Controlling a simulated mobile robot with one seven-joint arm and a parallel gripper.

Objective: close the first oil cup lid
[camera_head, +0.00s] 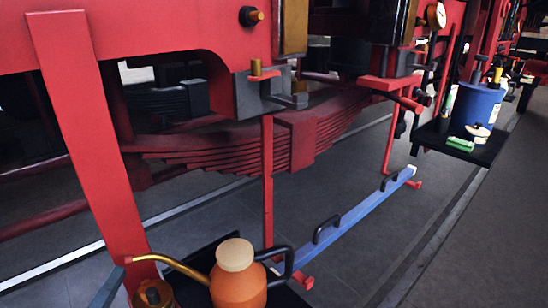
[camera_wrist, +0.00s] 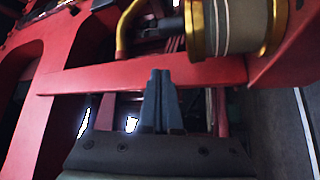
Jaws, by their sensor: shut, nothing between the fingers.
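My gripper (camera_wrist: 162,75) shows in the wrist view with its two dark fingers together, shut and empty, in front of a red bar. I cannot make it out in the head view. No oil cup lid can be told for sure. Possible oil cups are a small brass-topped fitting (camera_head: 256,69) on the grey block and a dark brass piece (camera_head: 153,293) at the lower left edge of the head view. Whether either has an open or shut lid is too small or cut off to tell. An orange oil can (camera_head: 238,274) with a long copper spout stands beside the dark brass piece.
A red frame and leaf spring (camera_head: 230,145) fill the left and middle. A blue bar (camera_head: 345,218) with black handles runs low in front. A blue bucket (camera_head: 478,110) stands on a black shelf at right. A brass-ringed cylinder (camera_wrist: 237,27) is close above right of my fingers.

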